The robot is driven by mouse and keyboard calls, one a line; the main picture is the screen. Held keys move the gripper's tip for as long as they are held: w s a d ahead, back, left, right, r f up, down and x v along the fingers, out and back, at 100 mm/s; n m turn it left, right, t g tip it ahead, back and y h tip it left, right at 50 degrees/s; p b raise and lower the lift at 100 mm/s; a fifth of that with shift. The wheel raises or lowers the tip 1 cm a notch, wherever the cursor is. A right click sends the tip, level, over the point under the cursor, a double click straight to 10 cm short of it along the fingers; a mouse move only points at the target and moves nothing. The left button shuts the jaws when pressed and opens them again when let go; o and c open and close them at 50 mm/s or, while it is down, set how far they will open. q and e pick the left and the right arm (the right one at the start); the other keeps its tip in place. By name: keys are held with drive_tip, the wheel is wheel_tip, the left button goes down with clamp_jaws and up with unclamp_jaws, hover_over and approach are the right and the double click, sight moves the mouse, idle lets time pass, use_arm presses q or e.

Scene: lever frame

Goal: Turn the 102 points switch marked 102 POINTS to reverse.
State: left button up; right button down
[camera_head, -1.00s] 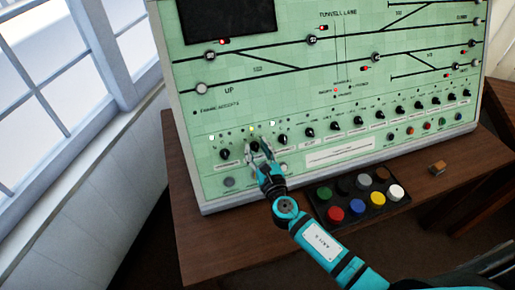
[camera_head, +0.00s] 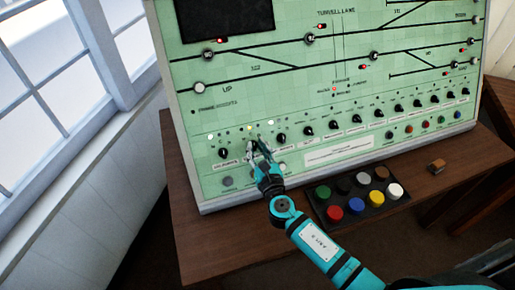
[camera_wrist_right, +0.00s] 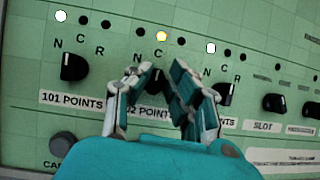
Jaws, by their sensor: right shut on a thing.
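The 102 points switch is a black rotary knob (camera_wrist_right: 156,84) on the green panel, between the 101 switch and another like it. Its label (camera_wrist_right: 148,111) is partly hidden by my gripper. My right gripper (camera_wrist_right: 160,78) has its two fingers on either side of this knob and is shut on it; it also shows in the head view (camera_head: 257,146). Above the knob the yellow middle lamp (camera_wrist_right: 161,36) is lit and the lamp left of it is dark. The fingers hide the R mark, and I cannot tell which way the knob points. My left gripper is not in view.
The 101 points knob (camera_wrist_right: 73,67) is close on the left and another knob (camera_wrist_right: 223,92) close on the right, both with white left lamps lit. A black tray (camera_head: 340,214) of coloured round buttons and a small brown block (camera_head: 437,165) sit on the wooden desk.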

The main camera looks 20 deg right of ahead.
drive_tip(key=m+h, duration=0.1)
drive_tip(key=m, duration=0.1)
drive_tip(key=m+h, duration=0.1)
drive_tip(key=m, duration=0.1)
drive_tip(key=m+g+h, duration=0.1)
drive_tip(key=m, duration=0.1)
drive_tip(key=shift+a+b, duration=0.3)
drive_tip(key=shift+b, duration=0.1)
drive_tip(key=shift+r+m+g+h, duration=0.1)
drive_tip(key=shift+m+g+h, duration=0.25)
drive_tip(key=shift+m, duration=0.6)
drive_tip(key=shift+r+m+g+h, duration=0.15)
drive_tip(key=shift+m+h, duration=0.3)
drive_tip(key=shift+m, duration=0.5)
drive_tip(key=shift+r+m, duration=0.1)
drive_tip(key=shift+m, duration=0.4)
drive_tip(key=c, duration=1.4)
unclamp_jaws()
drive_tip(key=shift+o, duration=0.2)
drive_tip(key=shift+d+f, duration=0.1)
drive_tip(key=shift+f, duration=0.15)
drive_tip(key=v, duration=1.2)
drive_tip(key=shift+r, duration=0.15)
drive_tip(key=shift+w, duration=0.1)
